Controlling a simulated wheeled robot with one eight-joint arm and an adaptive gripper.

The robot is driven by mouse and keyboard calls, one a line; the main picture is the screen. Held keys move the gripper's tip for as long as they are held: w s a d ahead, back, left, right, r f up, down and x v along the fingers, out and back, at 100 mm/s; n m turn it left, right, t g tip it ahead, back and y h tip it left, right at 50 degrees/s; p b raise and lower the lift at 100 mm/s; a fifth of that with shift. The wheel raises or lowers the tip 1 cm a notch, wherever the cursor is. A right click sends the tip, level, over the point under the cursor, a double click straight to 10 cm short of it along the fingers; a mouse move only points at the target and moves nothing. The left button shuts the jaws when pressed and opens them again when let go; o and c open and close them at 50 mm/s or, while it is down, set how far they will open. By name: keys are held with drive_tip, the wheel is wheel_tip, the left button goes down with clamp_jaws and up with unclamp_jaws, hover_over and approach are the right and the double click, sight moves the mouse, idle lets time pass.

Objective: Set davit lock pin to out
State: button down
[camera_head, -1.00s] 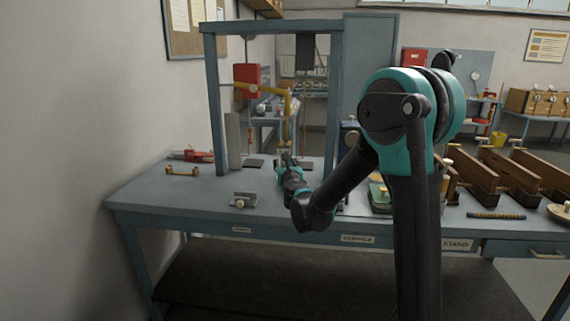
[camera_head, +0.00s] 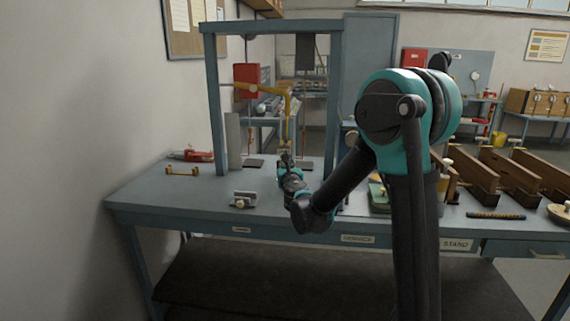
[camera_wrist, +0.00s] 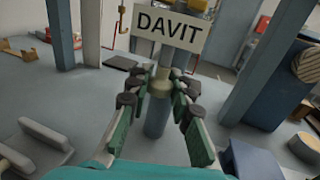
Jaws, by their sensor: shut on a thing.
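The yellow davit (camera_head: 270,90) stands inside the blue-grey frame on the bench, with its arm bent over at the top. In the wrist view a white sign reading DAVIT (camera_wrist: 172,25) sits just beyond my gripper. My gripper (camera_wrist: 160,77) has its two fingers around a pale tan knob (camera_wrist: 159,88), which I take to be the lock pin, at the top of a short blue-grey post (camera_wrist: 156,118). The fingers are closed on the knob from both sides. In the head view my gripper (camera_head: 286,160) is at the davit's foot, and the knob is hidden there.
The blue-grey frame (camera_head: 212,110) has uprights on both sides of the davit. A small grey block with a pale knob (camera_head: 243,199) lies front left on the bench. A yellow bracket (camera_head: 182,171) and a red tool (camera_head: 192,155) lie further left. Wooden racks (camera_head: 470,172) stand right.

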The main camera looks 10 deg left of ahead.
drive_tip(key=shift+f, duration=0.8)
drive_tip(key=c, duration=1.3)
unclamp_jaws()
drive_tip(key=v, duration=1.2)
drive_tip(key=shift+d, duration=0.1)
